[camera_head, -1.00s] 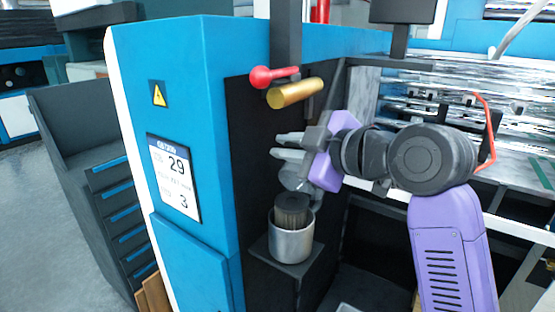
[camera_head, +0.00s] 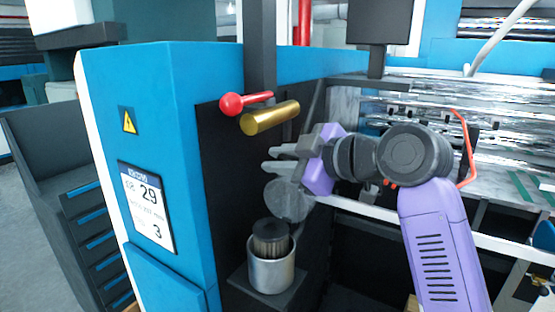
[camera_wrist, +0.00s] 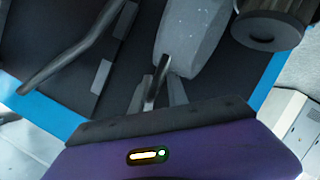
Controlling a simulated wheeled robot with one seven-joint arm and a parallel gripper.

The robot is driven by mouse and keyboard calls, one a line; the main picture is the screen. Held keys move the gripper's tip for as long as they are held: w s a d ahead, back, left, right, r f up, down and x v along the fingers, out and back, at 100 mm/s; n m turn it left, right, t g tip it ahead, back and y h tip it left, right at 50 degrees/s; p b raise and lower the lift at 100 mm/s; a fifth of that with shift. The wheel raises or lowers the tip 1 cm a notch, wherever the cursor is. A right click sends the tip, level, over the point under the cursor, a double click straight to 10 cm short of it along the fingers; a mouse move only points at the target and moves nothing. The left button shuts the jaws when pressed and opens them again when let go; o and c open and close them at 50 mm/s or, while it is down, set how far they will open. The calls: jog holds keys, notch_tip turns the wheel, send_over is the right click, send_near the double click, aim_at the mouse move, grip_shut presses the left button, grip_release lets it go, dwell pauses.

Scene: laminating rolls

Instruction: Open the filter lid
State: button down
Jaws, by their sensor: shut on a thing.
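The filter is a grey metal cup (camera_head: 271,272) with a dark ribbed cartridge (camera_head: 270,236) showing in its open top. The round grey filter lid (camera_head: 288,203) stands swung up above and behind the cup, clear of its mouth. My gripper (camera_head: 276,160) is at the lid's upper edge in the head view. In the wrist view, my gripper (camera_wrist: 155,100) is shut on a thin dark tab at the edge of the grey lid (camera_wrist: 192,38). The fingers partly hide this tab. The dark round filter (camera_wrist: 270,24) shows at the top right there.
A red ball-ended lever (camera_head: 232,104) and a brass cylinder (camera_head: 270,118) jut out above my gripper. The blue machine cabinet (camera_head: 150,80) stands to the left. A dark ledge (camera_head: 262,296) carries the cup. Shiny rollers and a red-orange bar (camera_head: 467,150) lie to the right.

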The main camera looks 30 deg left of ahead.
jog(key=shift+w+d+f, duration=0.15)
jog(key=shift+f, duration=0.2)
jog(key=c, duration=1.6)
grip_release()
jog(key=shift+o, duration=0.2)
jog(key=shift+d, duration=0.1)
jog(key=b+v, duration=0.2)
jog(key=v, duration=0.5)
jog(key=shift+r, duration=0.1)
jog(key=shift+d+r, duration=0.2)
jog(key=shift+r, duration=0.1)
